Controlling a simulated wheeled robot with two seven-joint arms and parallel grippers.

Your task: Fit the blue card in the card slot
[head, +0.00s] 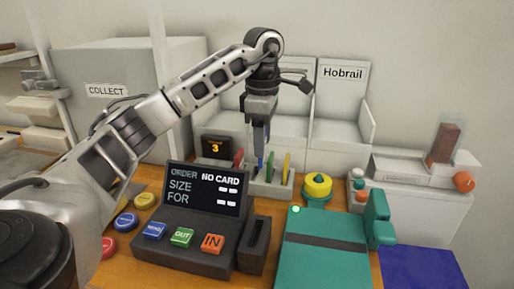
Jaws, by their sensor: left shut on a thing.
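My left gripper (261,143) points straight down over the grey card rack (268,190), its fingers shut on the blue card (260,164). Only a thin edge of the blue card shows below the fingers. It is upright at the rack, and I cannot tell whether its foot is still in it. Red, green and yellow cards stand in the rack beside it. The card slot (254,246) is a dark block with an upright opening, at the right of the order terminal (195,235). The terminal's screen reads NO CARD. My right gripper is not in view.
A teal machine (322,257) stands right of the slot, with a yellow-topped knob (317,186) behind it. Grey bins (340,105) stand at the back, one labelled Hobrail. A COLLECT cabinet (105,65) is at the left. A blue mat (424,268) lies front right.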

